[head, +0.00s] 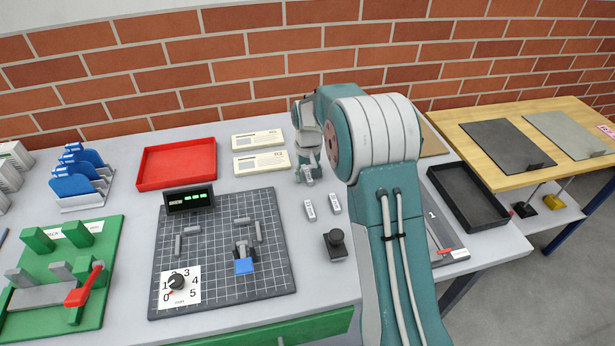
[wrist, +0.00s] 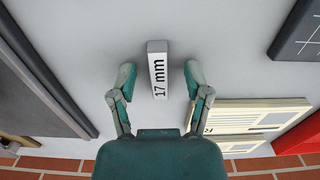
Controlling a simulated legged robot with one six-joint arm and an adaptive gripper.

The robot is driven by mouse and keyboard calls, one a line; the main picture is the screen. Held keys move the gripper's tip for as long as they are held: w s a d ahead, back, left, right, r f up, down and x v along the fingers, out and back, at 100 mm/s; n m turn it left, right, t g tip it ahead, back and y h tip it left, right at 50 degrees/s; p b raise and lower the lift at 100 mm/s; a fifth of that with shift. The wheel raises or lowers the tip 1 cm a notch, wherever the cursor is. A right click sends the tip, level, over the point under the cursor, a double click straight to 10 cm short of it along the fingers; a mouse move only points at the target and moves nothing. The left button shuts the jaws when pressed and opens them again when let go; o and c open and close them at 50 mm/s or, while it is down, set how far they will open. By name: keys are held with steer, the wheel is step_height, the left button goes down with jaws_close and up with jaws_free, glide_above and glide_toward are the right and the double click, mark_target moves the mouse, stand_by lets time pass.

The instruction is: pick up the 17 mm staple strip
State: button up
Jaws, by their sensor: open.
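The 17 mm staple strip (wrist: 157,69) is a small grey block with a white label reading "17 mm". In the wrist view it lies between the two fingers of my gripper (wrist: 160,78), with a gap on each side. The left gap looks narrower than the right. In the head view my gripper (head: 309,160) is over the back of the grey table, and a small labelled strip (head: 308,175) shows just below it. My gripper is open and holds nothing. Its exact height above the table cannot be told.
Two similar labelled strips (head: 310,210) (head: 335,204) lie nearer the front. Label cards (head: 260,162) lie left of my gripper, beyond them a red tray (head: 177,163). A black knob (head: 335,243) stands in front. A dark gridded board (head: 222,250) is front left; a black tray (head: 468,196) is right.

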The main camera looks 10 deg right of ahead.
mark_target(308, 176)
steer(key=shift+a, duration=0.1)
steer(key=shift+d, duration=0.2)
jaws_close()
steer(key=shift+a+r, duration=0.1)
steer(key=shift+r, duration=0.4)
step_height(308, 176, up, 3)
steer(key=shift+s+f, duration=0.1)
steer(key=shift+f, duration=0.1)
steer(key=s+a+r, duration=0.2)
steer(key=s+r, duration=0.7)
steer(key=s, duration=0.4)
steer(key=shift+s+a+r, duration=0.15)
steer(key=shift+s+a, duration=0.1)
steer(key=shift+a, duration=0.15)
